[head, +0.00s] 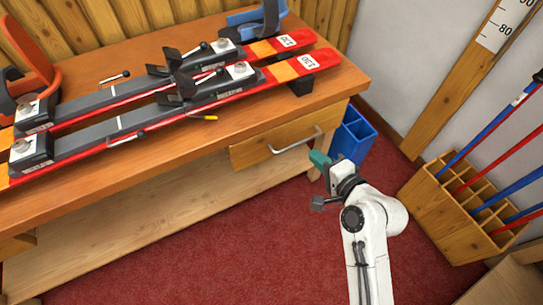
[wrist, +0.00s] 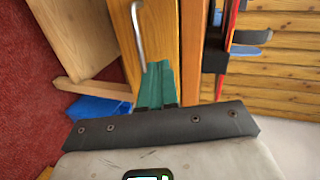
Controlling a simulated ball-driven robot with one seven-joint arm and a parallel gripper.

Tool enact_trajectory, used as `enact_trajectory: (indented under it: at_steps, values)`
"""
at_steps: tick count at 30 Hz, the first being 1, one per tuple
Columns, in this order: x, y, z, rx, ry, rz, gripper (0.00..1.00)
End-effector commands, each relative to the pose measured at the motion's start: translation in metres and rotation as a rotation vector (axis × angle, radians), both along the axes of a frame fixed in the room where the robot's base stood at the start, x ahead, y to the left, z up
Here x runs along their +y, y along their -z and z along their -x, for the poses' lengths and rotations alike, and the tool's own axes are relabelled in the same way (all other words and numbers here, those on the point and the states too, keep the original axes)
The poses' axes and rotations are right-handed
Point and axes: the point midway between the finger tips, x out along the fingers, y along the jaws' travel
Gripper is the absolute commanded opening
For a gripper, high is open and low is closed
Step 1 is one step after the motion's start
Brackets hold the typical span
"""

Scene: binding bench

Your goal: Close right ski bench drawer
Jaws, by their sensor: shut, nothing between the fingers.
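The right drawer (head: 248,152) is set under the ski bench top at its right end, with a wooden front and a metal bar handle (head: 297,142). Its front also shows in the wrist view (wrist: 163,30), with the handle (wrist: 138,35) on it. I cannot tell exactly how far the drawer stands out. My gripper (head: 319,158) has teal fingers, shut and empty, close to the right end of the drawer front. In the wrist view the fingers (wrist: 155,82) overlap the drawer front near the handle's end; contact is unclear.
Two red skis (head: 150,113) in grey bindings lie on the bench top (head: 150,55). A blue bin (head: 354,135) stands on the floor behind my gripper. A wooden pole rack (head: 430,205) stands at the right. Red carpet (head: 200,260) is clear in front of the bench.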

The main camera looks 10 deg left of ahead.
Motion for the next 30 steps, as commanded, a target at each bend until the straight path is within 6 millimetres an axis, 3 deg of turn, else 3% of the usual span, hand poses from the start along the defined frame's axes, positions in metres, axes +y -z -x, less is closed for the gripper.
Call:
enact_trajectory:
  at_steps: [1,3,9,14,20,30]
  values:
    - [0.009,0.023,0.013,-0.035,-0.002,-0.034,0.0]
    - [0.02,0.027,0.026,-0.086,0.003,-0.087,0.0]
    - [0.039,0.029,0.056,-0.182,0.023,-0.207,0.0]
    - [0.044,0.025,0.064,-0.21,0.035,-0.246,0.0]
    - [0.054,0.022,0.051,-0.214,0.035,-0.249,0.0]
    - [0.094,0.022,-0.002,-0.213,0.032,-0.245,0.0]
